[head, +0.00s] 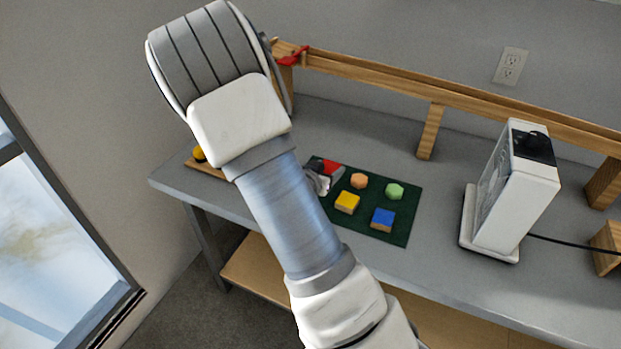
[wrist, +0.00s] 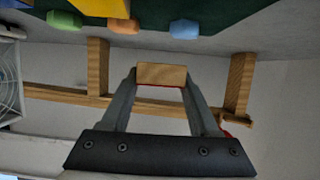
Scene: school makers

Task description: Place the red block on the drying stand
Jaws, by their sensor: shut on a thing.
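The red block (head: 332,167) shows at my gripper (head: 318,180), over the back left part of the green mat in the head view. In the wrist view, my gripper (wrist: 162,80) is shut on the red block (wrist: 162,74), which shows a bare wooden face with a thin red edge. The block looks raised off the mat. My arm hides part of the gripper and mat in the head view. No thing is clearly marked as the drying stand; a wooden base (head: 205,168) with a yellow part stands at the table's left end, partly hidden by my arm.
The green mat (head: 400,232) holds yellow (head: 347,202), blue (head: 383,219), orange (head: 359,181) and green (head: 394,191) blocks. A light blue block (wrist: 184,29) shows in the wrist view. A wooden rail (head: 370,78) runs along the back. A white device (head: 520,195) stands at right.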

